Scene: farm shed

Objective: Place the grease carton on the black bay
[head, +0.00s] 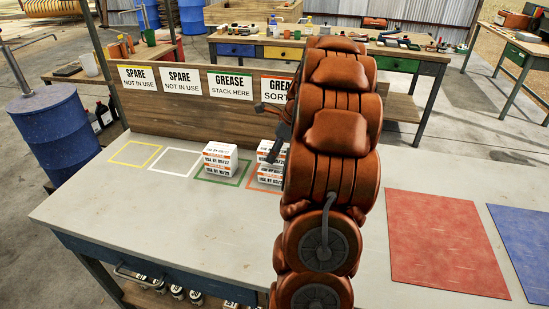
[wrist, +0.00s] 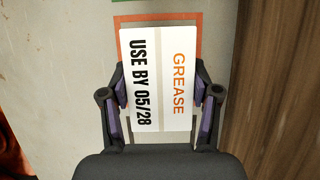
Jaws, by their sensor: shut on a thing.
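My gripper (wrist: 159,82) is shut on a white grease carton (wrist: 158,110), with one finger on each side. The carton's top reads "GREASE" and "USE BY 05/28". In the wrist view it is over the orange-outlined bay (wrist: 199,22). In the head view, white cartons (head: 270,174) show at that bay, partly hidden by my arm; I cannot tell whether the held one touches anything below. Another stack of grease cartons (head: 219,160) stands in the green-outlined bay (head: 208,180). No black bay shows; my arm hides part of the bench.
The white-outlined bay (head: 153,168) and yellow-outlined bay (head: 112,153) are empty. A wooden back board (head: 150,110) with signs stands behind the bays. A red mat (head: 440,240) and blue mat (head: 525,245) lie bare at right. The bench's left front (head: 130,215) is clear.

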